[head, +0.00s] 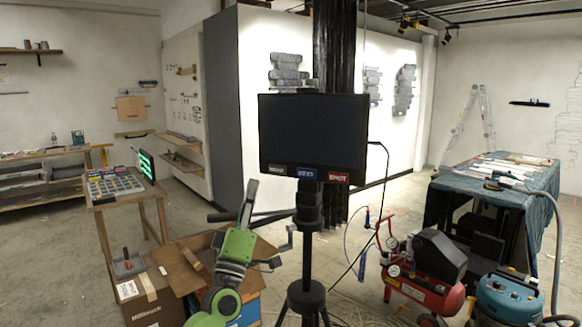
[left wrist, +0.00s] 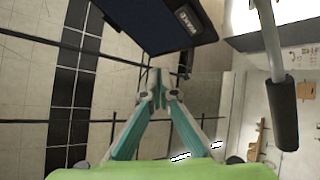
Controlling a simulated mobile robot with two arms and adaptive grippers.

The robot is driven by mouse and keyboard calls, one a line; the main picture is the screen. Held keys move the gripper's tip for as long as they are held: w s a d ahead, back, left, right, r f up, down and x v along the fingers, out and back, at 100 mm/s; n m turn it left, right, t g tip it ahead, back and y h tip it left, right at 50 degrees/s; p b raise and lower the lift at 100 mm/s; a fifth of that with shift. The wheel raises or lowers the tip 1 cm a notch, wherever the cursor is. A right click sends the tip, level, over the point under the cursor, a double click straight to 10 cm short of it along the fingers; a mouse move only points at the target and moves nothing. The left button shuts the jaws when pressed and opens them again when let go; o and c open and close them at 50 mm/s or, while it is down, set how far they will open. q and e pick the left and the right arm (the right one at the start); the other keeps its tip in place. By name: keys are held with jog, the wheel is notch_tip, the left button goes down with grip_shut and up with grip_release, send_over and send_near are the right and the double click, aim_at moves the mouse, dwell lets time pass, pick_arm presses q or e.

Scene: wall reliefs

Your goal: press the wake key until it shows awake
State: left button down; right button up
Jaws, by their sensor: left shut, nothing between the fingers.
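A black monitor (head: 313,132) on a dark stand shows a dark, blank screen. Along its lower edge sit three labelled keys: a dark wake key (head: 278,169) at the left, a blue key (head: 307,174) in the middle and a red key (head: 336,178) at the right. The wake key (left wrist: 188,19) also shows in the left wrist view, tilted, at the top. My left gripper (head: 251,187) is shut and empty, to the left of and a little below the wake key in the head view. In the left wrist view its fingertips (left wrist: 157,75) are apart from the key. My right gripper is not in view.
A crank handle (left wrist: 283,115) is close at the right in the left wrist view. Cardboard boxes (head: 150,300) stand at the lower left. A red compressor (head: 425,285) and a blue vacuum (head: 508,298) stand at the right. A draped table (head: 440,205) is behind them.

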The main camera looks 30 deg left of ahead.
aim_at(278, 170)
pick_arm(q)
jog(key=shift+s+r, duration=0.2)
jog(key=shift+r, duration=0.3)
jog(key=shift+a, duration=0.1)
jog(key=shift+w+a+b, duration=0.15)
jog(key=shift+w+b, duration=2.9)
jog(key=shift+w, duration=1.4)
jog(key=shift+y, duration=0.3)
jog(key=shift+w+b, duration=0.35)
jog(key=shift+w, duration=0.05)
